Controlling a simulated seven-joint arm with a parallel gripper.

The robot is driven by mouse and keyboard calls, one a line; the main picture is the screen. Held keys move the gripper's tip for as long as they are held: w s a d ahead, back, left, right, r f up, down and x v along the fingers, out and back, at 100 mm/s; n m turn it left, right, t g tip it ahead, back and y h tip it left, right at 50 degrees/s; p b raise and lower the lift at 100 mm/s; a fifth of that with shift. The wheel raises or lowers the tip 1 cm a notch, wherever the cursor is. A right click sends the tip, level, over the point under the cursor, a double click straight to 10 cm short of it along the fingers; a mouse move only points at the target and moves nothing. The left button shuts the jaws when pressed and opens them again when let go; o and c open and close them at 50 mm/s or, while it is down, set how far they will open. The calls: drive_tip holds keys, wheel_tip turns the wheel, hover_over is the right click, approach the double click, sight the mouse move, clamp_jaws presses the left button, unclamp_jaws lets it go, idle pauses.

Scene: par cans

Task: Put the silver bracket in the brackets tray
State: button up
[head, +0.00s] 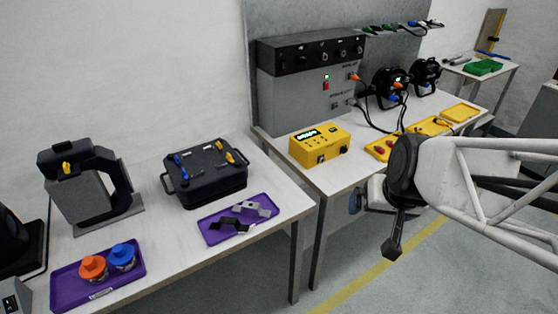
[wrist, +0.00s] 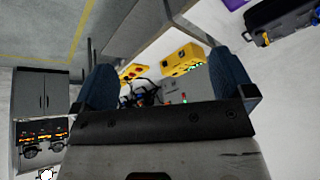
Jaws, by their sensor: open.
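A silver bracket (head: 262,208) lies in a purple tray (head: 213,238) near the front edge of the left table in the head view. Dark bracket pieces (head: 234,225) lie beside it in the same tray. No readable label shows which tray is the brackets tray. My gripper (head: 391,248) hangs over the floor to the right of that table, well away from the bracket. The wrist view shows its two blue fingers (wrist: 166,86) spread apart with nothing held between them. The silver bracket cannot be made out in the wrist view.
Another purple tray (head: 62,292) holds an orange-topped jar (head: 93,268) and a blue-topped jar (head: 123,256). A black case (head: 205,175) stands behind the bracket tray. A yellow meter (head: 320,146) sits on the right table. A floor gap separates my gripper from the left table.

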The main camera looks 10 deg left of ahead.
drive_tip(key=w+a+f+t+y, duration=0.1)
drive_tip(key=w+a+f, duration=0.3)
drive_tip(key=w+a, duration=0.4)
drive_tip(key=n+t, duration=0.1)
drive_tip(key=t, duration=0.5)
approach(251, 205)
drive_tip(key=shift+w+a+f, duration=0.25)
drive_tip(key=shift+w+f, duration=0.15)
drive_tip(key=shift+w, duration=0.2)
drive_tip(key=shift+x, duration=1.35)
drive_tip(key=shift+x, duration=2.55)
